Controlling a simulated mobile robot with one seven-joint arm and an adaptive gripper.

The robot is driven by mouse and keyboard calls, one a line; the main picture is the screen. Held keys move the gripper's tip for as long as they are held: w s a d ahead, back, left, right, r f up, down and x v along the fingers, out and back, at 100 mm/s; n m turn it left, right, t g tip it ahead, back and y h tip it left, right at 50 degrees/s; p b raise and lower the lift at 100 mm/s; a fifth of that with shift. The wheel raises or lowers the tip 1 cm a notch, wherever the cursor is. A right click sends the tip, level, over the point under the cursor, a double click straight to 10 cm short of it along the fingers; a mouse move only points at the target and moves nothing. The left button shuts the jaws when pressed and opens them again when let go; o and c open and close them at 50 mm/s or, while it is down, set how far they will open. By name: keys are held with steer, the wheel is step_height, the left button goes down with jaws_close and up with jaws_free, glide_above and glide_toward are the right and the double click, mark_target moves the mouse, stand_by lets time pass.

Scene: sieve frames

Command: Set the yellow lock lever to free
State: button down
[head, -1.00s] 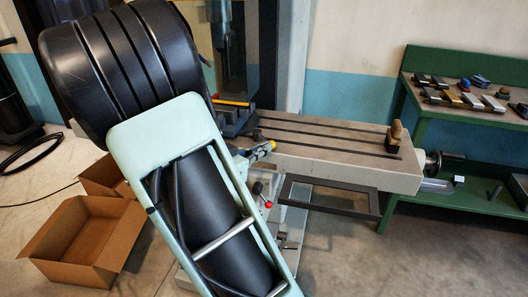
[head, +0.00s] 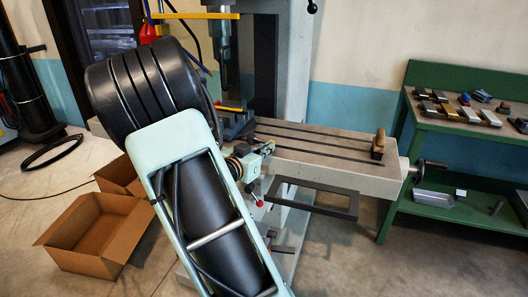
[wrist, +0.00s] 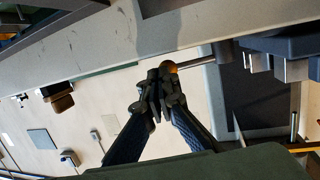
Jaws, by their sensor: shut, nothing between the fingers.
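The yellow lock lever shows in the wrist view as a rounded yellow-orange knob (wrist: 172,67) at the end of a grey rod under the machine table's edge. My gripper (wrist: 163,80) is shut and empty, with its fingertips at the knob. They overlap it in the picture; I cannot tell whether they touch it. In the head view my own arm covers much of the table's left front, and I cannot make out the lever or fingertips clearly there.
The slotted machine table (head: 310,142) carries a wooden-handled block (head: 378,146). A red-knobbed handle (head: 258,203) hangs below it. An open cardboard box (head: 85,235) stands on the floor at left. A green bench (head: 455,125) with several small blocks stands at right.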

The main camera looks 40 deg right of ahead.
steer(key=shift+w+d, duration=0.1)
steer(key=shift+d, duration=0.95)
